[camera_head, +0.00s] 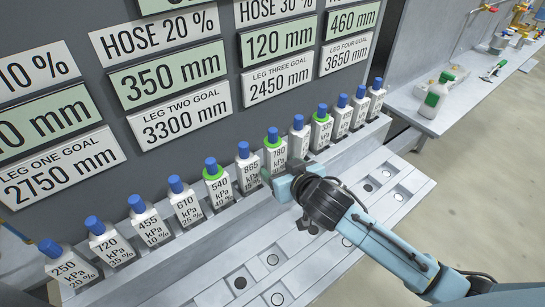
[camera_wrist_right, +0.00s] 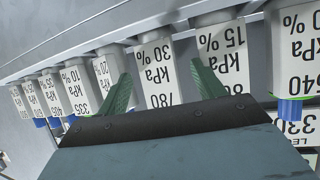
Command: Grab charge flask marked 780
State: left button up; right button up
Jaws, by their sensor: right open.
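The charge flask marked 780 (camera_head: 274,147) stands upright in the row on the ledge. It is white with a blue cap and a green ring at its neck, and its label reads 780 kPa 30 %. My right gripper (camera_head: 277,171) is open just in front of its lower part and hides some of it. In the right wrist view, the 780 flask (camera_wrist_right: 157,72) appears upside down between the two green fingers of the right gripper (camera_wrist_right: 161,70). I cannot tell whether the fingers touch it. My left gripper is not in view.
The 865 flask (camera_head: 247,166) stands close on the left, and a white flask (camera_head: 299,140) close on the right. Several more flasks line the ledge (camera_head: 160,258). A panel of goal signs (camera_head: 179,122) rises behind. A side bench (camera_head: 465,95) holds a bottle (camera_head: 435,97).

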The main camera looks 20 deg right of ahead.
aim_at(277, 162)
jog(key=shift+w+f, duration=0.15)
jog(key=shift+w, duration=0.1)
jog(key=shift+w+a, duration=0.15)
jog(key=shift+w, duration=0.5)
jog(key=x, duration=0.3)
jog(key=shift+w, duration=0.2)
jog(key=shift+w+f, duration=0.1)
jog(key=shift+w, duration=0.1)
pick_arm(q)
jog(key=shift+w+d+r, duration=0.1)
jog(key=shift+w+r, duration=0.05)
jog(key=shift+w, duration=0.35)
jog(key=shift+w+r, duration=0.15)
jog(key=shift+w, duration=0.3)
pick_arm(e)
jog(key=c, duration=1.4)
